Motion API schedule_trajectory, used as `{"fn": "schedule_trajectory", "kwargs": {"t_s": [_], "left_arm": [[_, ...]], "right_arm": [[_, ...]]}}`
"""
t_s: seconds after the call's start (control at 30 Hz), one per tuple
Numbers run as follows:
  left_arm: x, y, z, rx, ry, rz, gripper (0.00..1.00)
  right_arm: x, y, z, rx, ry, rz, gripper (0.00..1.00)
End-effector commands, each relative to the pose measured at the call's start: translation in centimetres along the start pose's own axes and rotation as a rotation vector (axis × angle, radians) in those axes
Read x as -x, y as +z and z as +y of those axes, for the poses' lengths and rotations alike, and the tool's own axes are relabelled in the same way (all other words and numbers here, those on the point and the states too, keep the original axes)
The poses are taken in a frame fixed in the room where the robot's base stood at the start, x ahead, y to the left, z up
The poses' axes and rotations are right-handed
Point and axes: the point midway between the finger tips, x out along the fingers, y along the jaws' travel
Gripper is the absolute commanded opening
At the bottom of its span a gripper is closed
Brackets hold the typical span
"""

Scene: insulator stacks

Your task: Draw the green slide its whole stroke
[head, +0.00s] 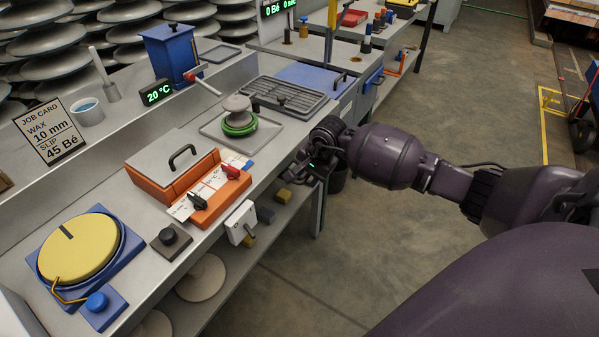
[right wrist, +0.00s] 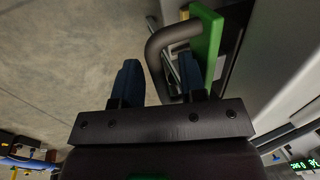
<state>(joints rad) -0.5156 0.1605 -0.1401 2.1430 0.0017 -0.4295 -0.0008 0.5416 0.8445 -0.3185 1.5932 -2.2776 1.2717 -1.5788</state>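The green slide (right wrist: 208,42) shows in the right wrist view as a green front plate with a dark, bent bar handle (right wrist: 172,35). My right gripper (right wrist: 160,75) is open, its two dark blue fingers well apart. In the head view my right gripper (head: 316,165) is at the bench's front edge, and I cannot make out the slide there. My left gripper is in neither view.
On the bench (head: 265,170) stand an orange box (head: 172,172) with a black handle, a grey insulator piece with a green ring (head: 240,127), a grey grate (head: 285,96) and a yellow disc (head: 78,249). The floor (head: 400,240) right of the bench is clear.

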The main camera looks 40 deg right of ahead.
Motion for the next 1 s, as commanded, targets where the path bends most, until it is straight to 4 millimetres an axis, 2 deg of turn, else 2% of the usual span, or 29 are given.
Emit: {"fn": "schedule_trajectory", "kwargs": {"t_s": [0.13,0.3,0.4,0.63,1.0], "left_arm": [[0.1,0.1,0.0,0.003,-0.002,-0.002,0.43],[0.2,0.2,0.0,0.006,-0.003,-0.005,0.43],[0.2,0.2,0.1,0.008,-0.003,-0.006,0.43],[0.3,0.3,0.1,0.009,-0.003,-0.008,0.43],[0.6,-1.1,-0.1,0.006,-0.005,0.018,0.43]], "right_arm": [[0.1,0.0,-0.1,0.0,-0.002,0.001,0.38],[0.1,0.0,-0.1,0.0,-0.001,0.0,0.12],[0.1,0.0,0.0,0.0,-0.001,0.0,0.0],[0.2,0.0,0.2,0.0,-0.001,0.001,0.0],[1.0,0.0,2.5,0.0,0.001,0.002,0.0]]}}
